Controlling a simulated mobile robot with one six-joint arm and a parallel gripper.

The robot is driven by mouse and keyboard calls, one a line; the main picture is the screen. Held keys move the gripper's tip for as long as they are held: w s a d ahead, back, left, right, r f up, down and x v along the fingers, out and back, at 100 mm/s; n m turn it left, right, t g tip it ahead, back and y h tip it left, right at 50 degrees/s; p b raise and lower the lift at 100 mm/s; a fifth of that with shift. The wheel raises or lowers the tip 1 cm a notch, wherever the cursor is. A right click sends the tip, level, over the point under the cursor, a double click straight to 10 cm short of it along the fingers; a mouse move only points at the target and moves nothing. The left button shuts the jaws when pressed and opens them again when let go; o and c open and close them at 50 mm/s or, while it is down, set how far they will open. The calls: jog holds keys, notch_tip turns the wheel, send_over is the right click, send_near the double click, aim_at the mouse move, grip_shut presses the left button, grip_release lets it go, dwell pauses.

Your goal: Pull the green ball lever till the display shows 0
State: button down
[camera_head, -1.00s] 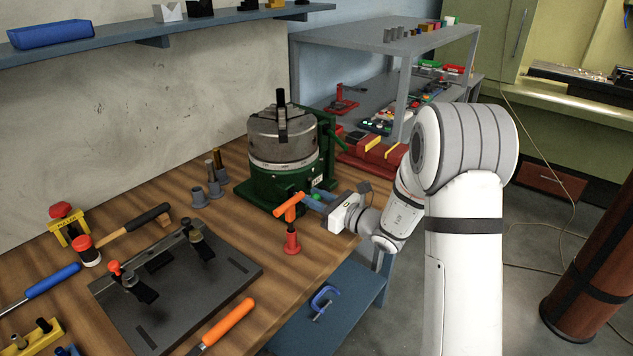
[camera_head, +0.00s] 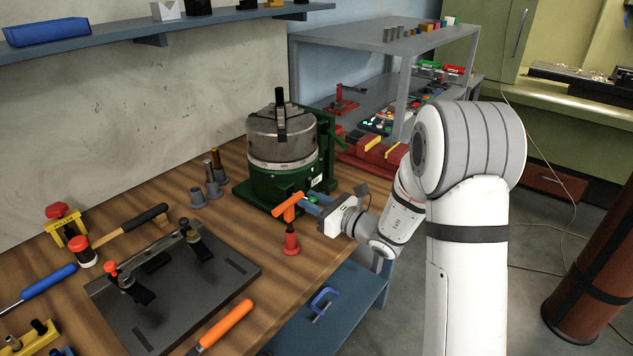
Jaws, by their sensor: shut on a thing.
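A green rotary table (camera_head: 270,190) carrying a grey chuck (camera_head: 281,135) stands at the back of the wooden bench. A small pale display (camera_head: 317,182) is on its front right; its digits are too small to read. The green ball (camera_head: 313,199) of the lever shows in front of the base, beside the blue fingers of my gripper (camera_head: 313,204). My gripper is shut on the green ball lever, reaching in from the right. The fingers hide part of the ball and the lever's arm.
A red stand with an orange handle (camera_head: 291,240) is just left of my fingers, close to them. Grey pegs (camera_head: 205,187) stand left of the rotary table. A dark fixture plate (camera_head: 170,280) lies in front left. The bench edge passes below my wrist.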

jog(key=shift+s+a, duration=0.5)
jog(key=shift+s, duration=0.05)
jog(key=shift+s+a+f+b, duration=0.1)
jog(key=shift+s+a+b, duration=0.4)
jog(key=shift+a, duration=0.1)
jog(key=shift+w+d, duration=0.2)
